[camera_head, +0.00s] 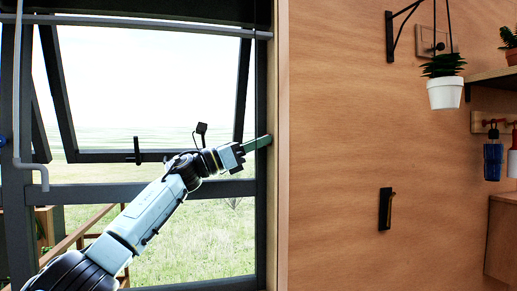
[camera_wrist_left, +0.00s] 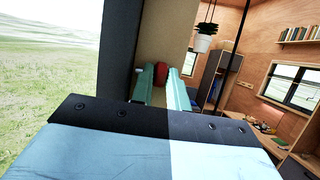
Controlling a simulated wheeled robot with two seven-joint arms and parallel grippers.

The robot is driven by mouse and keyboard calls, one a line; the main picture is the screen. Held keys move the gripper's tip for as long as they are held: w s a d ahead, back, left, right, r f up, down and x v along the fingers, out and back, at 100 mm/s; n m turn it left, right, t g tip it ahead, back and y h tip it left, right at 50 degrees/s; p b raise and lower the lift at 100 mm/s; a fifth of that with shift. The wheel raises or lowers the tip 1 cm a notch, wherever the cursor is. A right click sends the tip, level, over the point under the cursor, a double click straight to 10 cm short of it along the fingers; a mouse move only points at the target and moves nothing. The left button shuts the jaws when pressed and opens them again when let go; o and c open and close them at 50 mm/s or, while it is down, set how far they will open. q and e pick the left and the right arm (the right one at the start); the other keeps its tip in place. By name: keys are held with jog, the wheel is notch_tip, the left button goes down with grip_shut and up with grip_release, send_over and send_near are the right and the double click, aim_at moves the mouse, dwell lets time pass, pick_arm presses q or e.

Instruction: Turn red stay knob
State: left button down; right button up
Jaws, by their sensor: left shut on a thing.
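The red stay knob (camera_wrist_left: 161,71) shows in the left wrist view, at the far end of my gripper and partly covered by the fingers. My left gripper (camera_head: 258,143) reaches from the left across the window to its right side post in the head view. Its green fingers are shut on the red knob, one on each side of it. The knob is hidden behind the fingers in the head view. My right gripper is in neither view.
The dark window frame (camera_head: 259,230) surrounds an open, tilted sash (camera_head: 58,85). A wooden wall (camera_head: 335,110) stands right of the gripper. A white hanging pot (camera_head: 445,94) and a dark wall hook (camera_head: 385,209) are further right.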

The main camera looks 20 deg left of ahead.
pick_arm(q)
jog(key=c, duration=1.4)
grip_release()
jog(key=shift+o, duration=0.2)
jog(key=s+a+f+b, duration=0.1)
jog(key=s+a+b, duration=0.2)
jog(key=s+a, duration=0.5)
jog(key=shift+s+a+b, duration=0.2)
jog(key=shift+a+b, duration=0.1)
jog(key=shift+a, duration=1.85)
